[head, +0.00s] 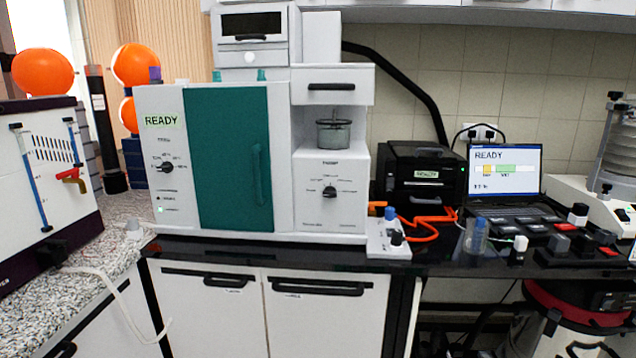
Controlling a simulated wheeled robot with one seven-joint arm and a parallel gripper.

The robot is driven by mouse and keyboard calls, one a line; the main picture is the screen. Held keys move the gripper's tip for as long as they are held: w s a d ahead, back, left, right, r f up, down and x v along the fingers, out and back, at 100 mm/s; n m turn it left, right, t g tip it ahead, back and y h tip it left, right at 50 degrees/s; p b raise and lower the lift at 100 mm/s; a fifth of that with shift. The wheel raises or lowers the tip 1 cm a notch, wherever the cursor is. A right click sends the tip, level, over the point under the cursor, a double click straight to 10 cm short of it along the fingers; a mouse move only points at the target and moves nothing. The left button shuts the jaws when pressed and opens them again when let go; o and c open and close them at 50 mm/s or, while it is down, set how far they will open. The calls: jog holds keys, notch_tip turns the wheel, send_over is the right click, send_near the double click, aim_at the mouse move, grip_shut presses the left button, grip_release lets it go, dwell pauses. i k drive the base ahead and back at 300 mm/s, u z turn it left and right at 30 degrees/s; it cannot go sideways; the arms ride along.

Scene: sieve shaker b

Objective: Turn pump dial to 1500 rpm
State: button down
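A white and teal machine (230,160) stands on the black bench. Its right panel has a black dial (329,191) under a small heading, with tiny marks around it. Its left panel has another black dial (166,167) with marks around it, below a green "READY" display (161,120). The lettering is too small to tell surely which one is the pump dial or read any rpm value. Both pointer settings are unclear. My gripper is not in view.
A white control box (385,238) with a black knob stands right of the machine. A laptop (505,175) shows "READY". An orange cable (425,225), a bottle (475,238) and black modules crowd the right bench. The machine's front is unobstructed. A speckled counter (70,255) lies left.

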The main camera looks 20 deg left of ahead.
aim_at(330, 192)
jog(key=z, duration=1.7)
jog(key=k, duration=1.35)
jog(key=u, duration=1.45)
jog(key=i, duration=0.95)
jog(key=u, duration=0.05)
